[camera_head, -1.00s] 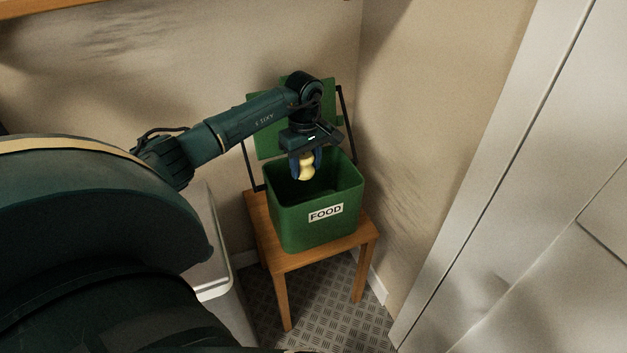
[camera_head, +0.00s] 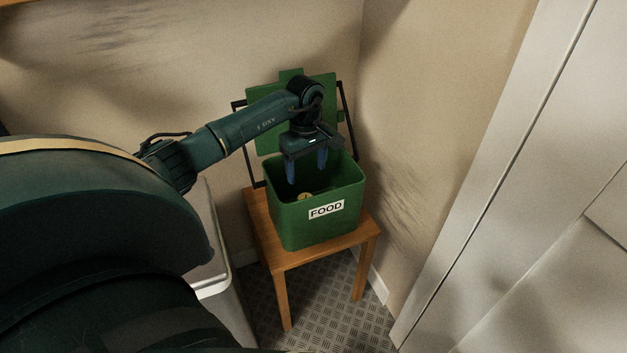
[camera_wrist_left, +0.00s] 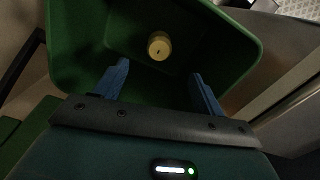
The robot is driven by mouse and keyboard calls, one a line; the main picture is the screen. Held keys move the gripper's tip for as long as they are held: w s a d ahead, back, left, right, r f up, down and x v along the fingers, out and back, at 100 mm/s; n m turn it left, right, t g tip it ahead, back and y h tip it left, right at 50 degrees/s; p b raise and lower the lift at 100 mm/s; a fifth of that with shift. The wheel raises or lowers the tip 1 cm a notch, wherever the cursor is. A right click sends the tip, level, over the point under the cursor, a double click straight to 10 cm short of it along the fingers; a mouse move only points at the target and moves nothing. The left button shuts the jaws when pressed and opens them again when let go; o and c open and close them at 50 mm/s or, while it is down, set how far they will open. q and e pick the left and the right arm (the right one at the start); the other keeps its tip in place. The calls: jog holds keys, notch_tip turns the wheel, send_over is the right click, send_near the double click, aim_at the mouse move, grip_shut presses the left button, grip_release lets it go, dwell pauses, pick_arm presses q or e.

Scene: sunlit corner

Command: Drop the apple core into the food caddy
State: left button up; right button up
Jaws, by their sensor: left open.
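The green food caddy (camera_head: 315,226), labelled FOOD, stands open on a small wooden stool, its lid (camera_head: 265,130) tilted up at the back. My left gripper (camera_head: 307,172) is open and empty above the caddy's mouth, its blue fingertips at about rim level. The pale yellow apple core (camera_head: 304,196) is inside the caddy, below the fingers and partly hidden by the front wall. In the left wrist view the apple core (camera_wrist_left: 159,46) shows end-on inside the caddy, apart from both fingers (camera_wrist_left: 161,84). My right gripper is not in view.
The wooden stool (camera_head: 367,229) stands in a corner on a patterned metal floor (camera_head: 318,288). A pale bin (camera_head: 212,270) is close on its left. Walls close in behind and to the right, and a large pale panel (camera_head: 500,190) fills the right side.

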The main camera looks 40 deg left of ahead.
pick_arm(q)
notch_tip(320, 180, up, 13)
jog(key=p, duration=0.2)
jog(key=shift+p, duration=0.3)
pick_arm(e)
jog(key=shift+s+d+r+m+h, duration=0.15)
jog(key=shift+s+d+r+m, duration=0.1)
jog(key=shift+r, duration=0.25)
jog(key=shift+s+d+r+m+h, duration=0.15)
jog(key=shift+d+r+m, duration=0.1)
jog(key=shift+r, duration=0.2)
pick_arm(q)
jog(key=shift+r, duration=0.1)
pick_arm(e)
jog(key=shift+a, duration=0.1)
